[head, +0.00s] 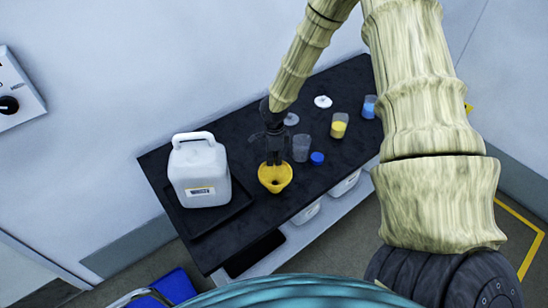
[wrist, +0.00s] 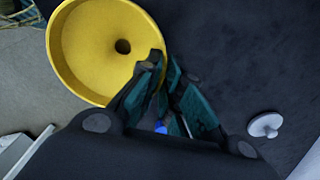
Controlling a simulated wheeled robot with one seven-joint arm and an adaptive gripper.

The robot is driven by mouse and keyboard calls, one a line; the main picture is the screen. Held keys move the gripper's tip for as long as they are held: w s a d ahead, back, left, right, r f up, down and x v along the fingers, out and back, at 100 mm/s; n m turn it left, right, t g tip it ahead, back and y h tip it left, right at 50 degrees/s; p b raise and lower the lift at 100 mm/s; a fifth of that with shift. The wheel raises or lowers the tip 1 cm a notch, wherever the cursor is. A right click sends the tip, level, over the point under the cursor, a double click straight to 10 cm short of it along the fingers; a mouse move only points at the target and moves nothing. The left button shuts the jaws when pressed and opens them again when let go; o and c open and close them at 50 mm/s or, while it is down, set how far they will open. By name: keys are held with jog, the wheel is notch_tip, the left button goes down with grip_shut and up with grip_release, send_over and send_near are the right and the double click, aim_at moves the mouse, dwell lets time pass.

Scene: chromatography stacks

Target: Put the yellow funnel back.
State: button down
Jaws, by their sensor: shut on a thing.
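The yellow funnel (head: 275,178) shows in the head view over the middle front of the dark bench, with its wide mouth up. My gripper (head: 272,150) comes down from above and behind it and is shut on the funnel's rim. In the wrist view the yellow funnel (wrist: 100,50) fills the upper left, its dark centre hole visible. The fingertips of my gripper (wrist: 162,65) meet at its right edge. The funnel's underside and stem are hidden, so I cannot tell its height above the bench.
A white jug (head: 200,172) stands in a black tray (head: 205,225) on the left of the bench (head: 160,165). Right of the funnel are a clear beaker (head: 301,148), a blue cap (head: 317,158), a yellow-filled beaker (head: 339,126), a blue-filled beaker (head: 369,107) and a white disc (head: 322,101).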

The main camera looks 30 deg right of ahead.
jog(key=shift+f, duration=0.4)
dwell(0.4)
jog(key=c, duration=1.5)
grip_release()
jog(key=shift+r, duration=6)
